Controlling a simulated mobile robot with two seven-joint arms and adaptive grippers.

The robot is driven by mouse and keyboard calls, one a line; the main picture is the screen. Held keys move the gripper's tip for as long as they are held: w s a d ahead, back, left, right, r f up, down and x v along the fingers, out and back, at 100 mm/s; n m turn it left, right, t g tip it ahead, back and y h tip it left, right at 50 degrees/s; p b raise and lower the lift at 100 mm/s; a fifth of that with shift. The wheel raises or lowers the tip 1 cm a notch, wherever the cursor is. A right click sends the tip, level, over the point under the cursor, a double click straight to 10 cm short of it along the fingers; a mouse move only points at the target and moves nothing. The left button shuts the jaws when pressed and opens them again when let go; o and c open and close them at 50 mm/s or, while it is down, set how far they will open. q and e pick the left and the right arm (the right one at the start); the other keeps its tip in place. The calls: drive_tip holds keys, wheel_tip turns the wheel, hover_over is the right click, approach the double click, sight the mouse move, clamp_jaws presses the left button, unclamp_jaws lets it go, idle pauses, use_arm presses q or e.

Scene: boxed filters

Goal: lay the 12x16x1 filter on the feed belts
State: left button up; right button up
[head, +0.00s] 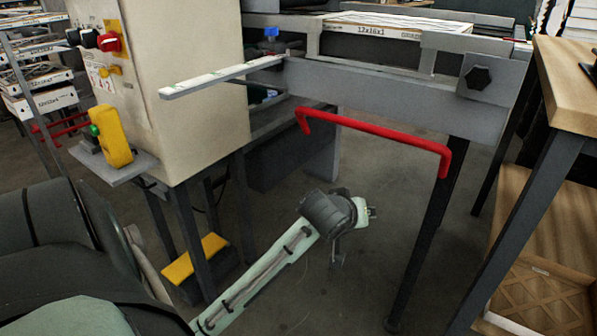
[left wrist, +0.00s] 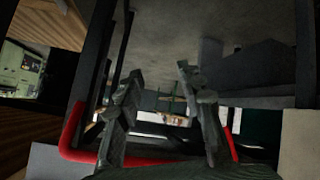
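A flat, pale-edged filter (head: 400,27) labelled 12x16x1 lies at the top of the head view, between the rails of the grey machine frame (head: 400,95). The belts under it are hidden, so I cannot tell how it rests on them. My left gripper (head: 338,257) hangs low in the middle of the head view, below the red bar and well apart from the filter. In the left wrist view my left gripper (left wrist: 158,82) has its two dark fingers spread with nothing held between them. My right gripper is not in view.
A red bar (head: 375,132) juts out below the frame; it also crosses the left wrist view (left wrist: 72,130). A beige cabinet (head: 185,80) with a yellow switch box (head: 111,136) stands left. A wooden bench (head: 570,75) stands right. Racked filters (head: 42,100) are far left. The floor between is open.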

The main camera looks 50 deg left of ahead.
use_arm(q)
drive_tip(key=s+d+f+m+g, duration=0.1)
drive_tip(key=s+f+m+g, duration=0.1)
drive_tip(key=s+f, duration=0.3)
drive_tip(key=s+d+f+m+g+h, duration=0.1)
drive_tip(key=s+f+m, duration=0.3)
drive_tip(key=s, duration=0.6)
drive_tip(key=s+d+f+m+g, duration=0.3)
drive_tip(key=s+f+m, duration=0.1)
drive_tip(key=s+f, duration=0.3)
drive_tip(key=shift+s+d+f, duration=0.2)
drive_tip(key=shift+d+f, duration=0.05)
drive_tip(key=shift+f, duration=0.2)
